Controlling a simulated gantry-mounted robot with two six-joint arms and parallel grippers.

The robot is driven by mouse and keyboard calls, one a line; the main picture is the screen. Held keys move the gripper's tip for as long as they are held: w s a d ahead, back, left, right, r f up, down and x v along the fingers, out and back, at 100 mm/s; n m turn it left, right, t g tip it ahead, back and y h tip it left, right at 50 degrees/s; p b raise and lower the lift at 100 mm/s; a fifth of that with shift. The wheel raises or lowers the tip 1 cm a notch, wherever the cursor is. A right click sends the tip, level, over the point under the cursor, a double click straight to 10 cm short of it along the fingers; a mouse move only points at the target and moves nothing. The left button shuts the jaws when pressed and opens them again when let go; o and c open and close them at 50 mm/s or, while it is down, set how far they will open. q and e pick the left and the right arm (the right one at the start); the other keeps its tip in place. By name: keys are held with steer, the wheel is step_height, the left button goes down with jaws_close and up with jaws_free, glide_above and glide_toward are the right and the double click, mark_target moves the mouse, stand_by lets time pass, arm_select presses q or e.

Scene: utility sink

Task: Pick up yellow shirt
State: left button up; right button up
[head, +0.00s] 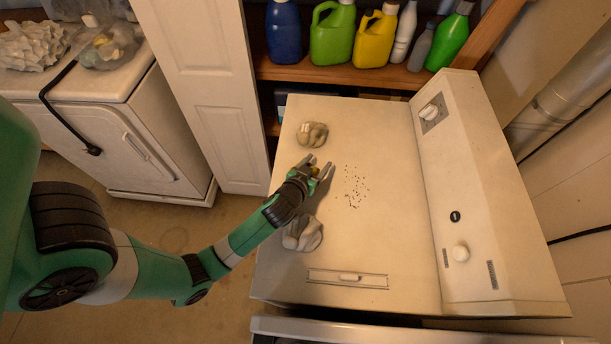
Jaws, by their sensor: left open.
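A small crumpled cloth (312,134), beige with a yellowish tint, lies on the white machine's top near its far left edge; it may be the yellow shirt, but I see no clearly yellow shirt. My left gripper (321,163) is open over the machine top, between the two cloths and just on the near side of the beige one. I cannot tell how high it is above the surface. My right gripper is out of view.
The white machine top (390,230) is mostly clear, with dark specks (354,187) right of the gripper. A raised control panel (480,200) bounds it on the right. A shelf (330,72) with several bottles stands behind. A white cabinet (150,130) is at left.

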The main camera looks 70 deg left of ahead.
arm_select(q)
jaws_close()
steer(key=shift+r, duration=0.1)
stand_by(0.4)
steer(key=shift+r, duration=0.3)
step_height(320, 180, up, 3)
steer(key=shift+f, duration=0.15)
steer(key=s+d+r+p, duration=0.3)
steer(key=s+r, duration=0.6)
steer(key=s, duration=0.4)
steer(key=shift+d+r+p, duration=0.3)
steer(key=shift+d+p, duration=0.05)
steer(key=shift+d, duration=0.55)
